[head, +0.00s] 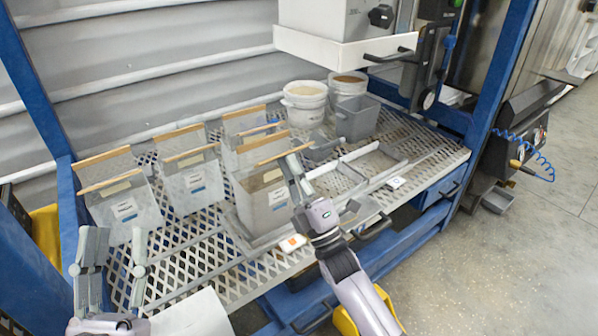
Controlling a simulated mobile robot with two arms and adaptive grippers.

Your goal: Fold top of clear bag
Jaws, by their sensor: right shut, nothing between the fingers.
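Several clear bags with tan strips along their tops and white-and-blue labels stand upright on the mesh table (190,262). The front right bag (262,212) holds grey-brown substrate low down, and a tan strip lies slantwise across its top. My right gripper (293,163) is shut and empty at the right upper edge of this bag; I cannot tell whether it touches. Other bags stand at the far left (122,205), beside it (190,180), and behind (250,128). My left gripper (114,240) is open and empty, in front of the far left bag.
Two white buckets (305,112) and a grey bin (356,122) stand at the back. A grey scoop (322,150) and a grey frame (352,168) lie to the right. A small white-and-orange item (292,243) lies near the front edge. A white hopper tray (335,52) overhangs the back.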

